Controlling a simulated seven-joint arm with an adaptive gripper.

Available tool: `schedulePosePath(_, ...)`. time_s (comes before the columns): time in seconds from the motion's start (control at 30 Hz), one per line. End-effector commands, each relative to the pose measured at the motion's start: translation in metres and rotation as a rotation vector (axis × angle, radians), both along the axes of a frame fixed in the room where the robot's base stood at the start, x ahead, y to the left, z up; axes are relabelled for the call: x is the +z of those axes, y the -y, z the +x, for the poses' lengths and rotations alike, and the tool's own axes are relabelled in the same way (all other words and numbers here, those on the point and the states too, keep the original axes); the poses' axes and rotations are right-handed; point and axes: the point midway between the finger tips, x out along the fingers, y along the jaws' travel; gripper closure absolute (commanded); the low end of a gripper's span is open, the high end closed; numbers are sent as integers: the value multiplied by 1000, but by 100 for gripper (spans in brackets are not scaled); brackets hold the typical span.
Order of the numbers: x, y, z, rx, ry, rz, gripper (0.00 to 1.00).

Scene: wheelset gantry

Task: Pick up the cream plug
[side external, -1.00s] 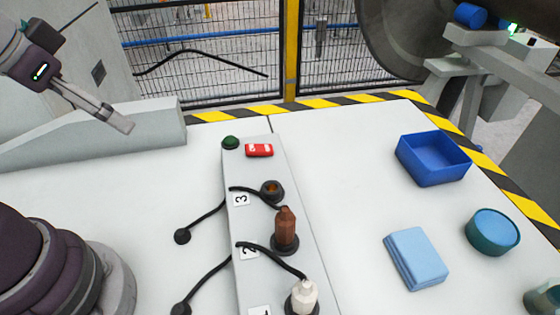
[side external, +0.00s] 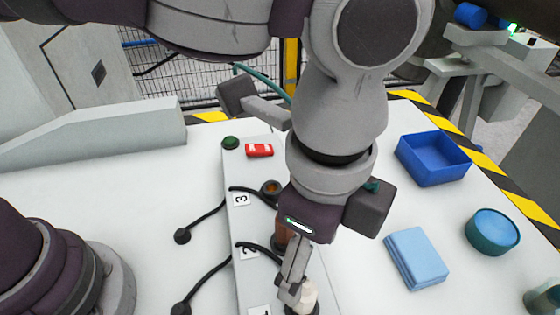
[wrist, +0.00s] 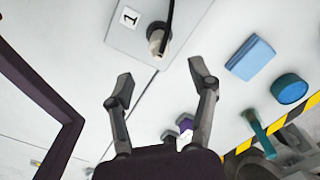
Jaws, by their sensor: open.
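The cream plug (side external: 308,297) sits upright at the front end of the long grey strip (side external: 245,215), partly hidden behind my finger in the side view. In the wrist view, the cream plug (wrist: 157,40) is beside the label 1, with a black cable at it. My gripper (wrist: 160,80) is open and empty, and the plug appears beyond the fingertips, roughly between their lines. In the side view my gripper (side external: 290,290) points down at the plug; whether a finger touches it I cannot tell.
A brown plug (side external: 281,234) stands behind my gripper, mostly hidden. An empty socket (side external: 270,187), a red switch (side external: 259,150) and a green button (side external: 230,142) are farther back. A blue bin (side external: 433,158), light blue block (side external: 414,258) and teal round container (side external: 492,231) stand right.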

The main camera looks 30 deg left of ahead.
Motion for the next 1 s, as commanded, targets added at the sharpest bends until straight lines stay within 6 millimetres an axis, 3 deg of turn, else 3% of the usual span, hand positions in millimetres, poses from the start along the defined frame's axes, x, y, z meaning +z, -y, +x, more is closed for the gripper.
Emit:
schedulePosePath(0.4,-69,2,-2,5,-1,1,42)
schedulePosePath(0.67,-74,2,-2,5,1,-2,42)
schedulePosePath(1.0,-74,2,-2,6,2,-2,85)
